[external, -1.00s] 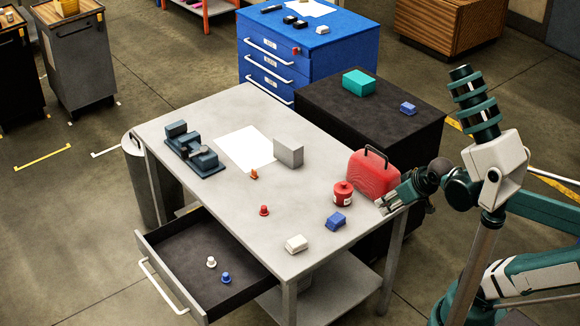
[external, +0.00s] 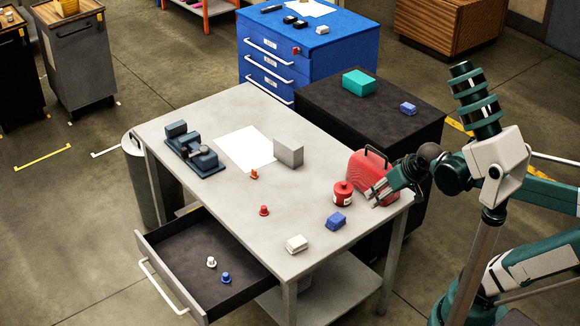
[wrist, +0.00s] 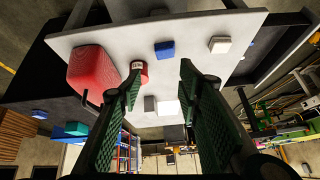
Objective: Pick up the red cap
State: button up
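The red cap (external: 264,210) is a small, red, knobbed piece standing on the grey table (external: 215,105), left of the red canister (external: 343,194). I cannot make out the cap in the wrist view. My gripper (external: 374,203) is at the table's right edge, in front of the red toolbox, well to the right of the cap. In the wrist view my gripper (wrist: 160,82) has its two green fingers wide apart with nothing between them.
The red toolbox (external: 370,176), blue box (external: 336,221) and white box (external: 297,243) stand on the table near my gripper. A grey block (external: 289,152) stands farther back. The open drawer (external: 180,252) at the front holds a white cap (external: 211,262) and a blue cap (external: 225,278).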

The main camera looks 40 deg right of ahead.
jog(key=w+a+r+m+g+p, duration=0.1)
jog(key=w+a+r+m, duration=0.1)
jog(key=w, duration=0.3)
jog(key=w+a+r+m+g+p, duration=0.1)
jog(key=w+m, duration=0.1)
jog(key=w, duration=0.4)
jog(key=m+g+y+p, duration=0.1)
jog(key=m+g+p, duration=0.55)
jog(key=m, duration=0.65)
send_over(264, 210)
jog(key=w+d+p, duration=0.1)
jog(key=d, duration=0.1)
notch_tip(264, 210, down, 18)
jog(key=t, duration=0.2)
jog(key=shift+d, duration=0.1)
jog(key=shift+a+f, duration=0.2)
jog(key=shift+f, duration=1.05)
jog(key=shift+f, duration=0.1)
